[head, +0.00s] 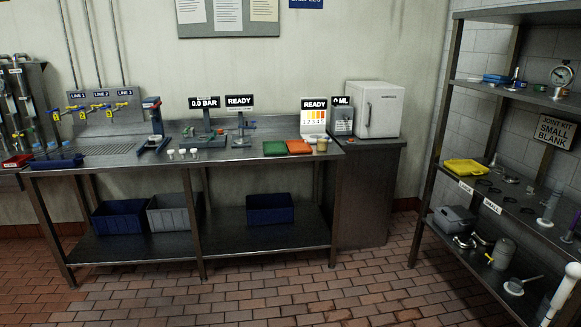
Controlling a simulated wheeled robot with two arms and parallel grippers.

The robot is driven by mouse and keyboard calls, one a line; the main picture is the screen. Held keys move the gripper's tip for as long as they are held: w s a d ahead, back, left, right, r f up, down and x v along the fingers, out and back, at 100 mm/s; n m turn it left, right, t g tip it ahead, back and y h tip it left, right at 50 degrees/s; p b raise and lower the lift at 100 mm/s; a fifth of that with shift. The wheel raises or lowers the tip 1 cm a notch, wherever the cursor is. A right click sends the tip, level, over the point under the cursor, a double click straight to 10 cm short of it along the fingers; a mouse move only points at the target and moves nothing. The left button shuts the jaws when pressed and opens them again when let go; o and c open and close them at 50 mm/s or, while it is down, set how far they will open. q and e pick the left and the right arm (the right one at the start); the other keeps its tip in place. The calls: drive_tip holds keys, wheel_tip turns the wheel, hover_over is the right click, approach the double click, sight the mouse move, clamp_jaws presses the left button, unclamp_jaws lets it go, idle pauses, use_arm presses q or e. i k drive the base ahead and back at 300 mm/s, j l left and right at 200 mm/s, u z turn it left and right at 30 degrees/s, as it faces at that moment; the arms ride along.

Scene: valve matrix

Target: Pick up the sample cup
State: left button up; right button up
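Several small white pieces stand on the steel workbench (225,160), left of its middle; a white cup-like piece (182,154) is among them. A small pale yellowish cup (322,145) stands near the bench's right end, beside an orange tray (299,147). They are too small to tell which one is the sample cup. Neither of my grippers shows in the head view.
A green tray (275,149) lies beside the orange one. Blue and grey bins sit on the lower shelf. A white cabinet (378,109) stands at the bench's right. A loaded shelf rack (434,160) fills the right side. The tiled floor (300,290) in front is clear.

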sight(322, 140)
drive_tip(key=i+u, duration=0.35)
drive_tip(key=i, duration=1.85)
drive_tip(key=j, duration=0.1)
